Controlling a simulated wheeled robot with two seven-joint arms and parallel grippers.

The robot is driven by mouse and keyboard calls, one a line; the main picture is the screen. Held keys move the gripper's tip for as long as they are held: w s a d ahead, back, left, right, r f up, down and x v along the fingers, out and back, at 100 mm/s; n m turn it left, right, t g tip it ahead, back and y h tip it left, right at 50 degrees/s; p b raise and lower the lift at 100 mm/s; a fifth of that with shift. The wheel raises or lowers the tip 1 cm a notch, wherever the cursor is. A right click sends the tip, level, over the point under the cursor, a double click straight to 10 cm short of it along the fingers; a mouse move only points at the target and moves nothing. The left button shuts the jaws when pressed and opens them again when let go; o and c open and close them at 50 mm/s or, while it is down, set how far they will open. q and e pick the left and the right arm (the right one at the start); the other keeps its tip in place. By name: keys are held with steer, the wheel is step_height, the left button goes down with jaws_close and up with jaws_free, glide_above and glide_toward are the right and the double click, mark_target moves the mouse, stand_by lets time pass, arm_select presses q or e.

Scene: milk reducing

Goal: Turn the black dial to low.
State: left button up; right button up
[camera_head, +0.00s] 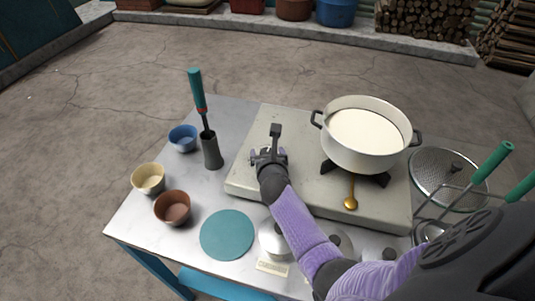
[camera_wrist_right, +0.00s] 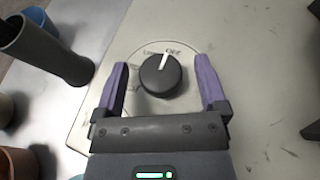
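The black dial (camera_wrist_right: 160,75) is round with a white pointer line and sits on a pale printed disc on the cream stove top (camera_wrist_right: 240,40). The pointer tilts up and slightly right in the right wrist view; the printed words around it are too blurred to read surely. My right gripper (camera_wrist_right: 162,66) is open, its two purple fingers on either side of the dial, with gaps showing between them and it. In the head view my right gripper (camera_head: 269,153) is over the left part of the stove (camera_head: 310,185) and hides most of the dial. My left gripper is not in view.
A cream pot (camera_head: 362,155) of white liquid stands on a black burner, right of my gripper. A dark holder (camera_head: 212,152) with a teal-handled tool and several bowls stand left. A teal disc (camera_head: 227,234) lies in front.

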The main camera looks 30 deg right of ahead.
steer(key=c, duration=1.1)
steer(key=n+y+p, duration=0.2)
steer(key=p, duration=0.1)
steer(key=shift+s+d+r+t, duration=0.15)
steer(key=shift+r+t, duration=0.1)
steer(key=shift+t, duration=0.15)
steer(key=shift+c, duration=0.2)
steer(key=shift+f+n+y+p, duration=0.1)
steer(key=shift+n+y+p, duration=0.7)
steer(key=shift+y, duration=0.2)
steer(key=shift+d+f+n+t+y, duration=0.15)
steer(key=shift+n+t+y, duration=0.15)
steer(key=shift+n+y, duration=0.55)
steer(key=shift+f+n+y+b, duration=0.1)
steer(key=shift+n+y+b, duration=0.25)
steer(key=shift+n+y, duration=0.7)
steer(key=shift+y, duration=0.4)
steer(key=shift+n, duration=0.3)
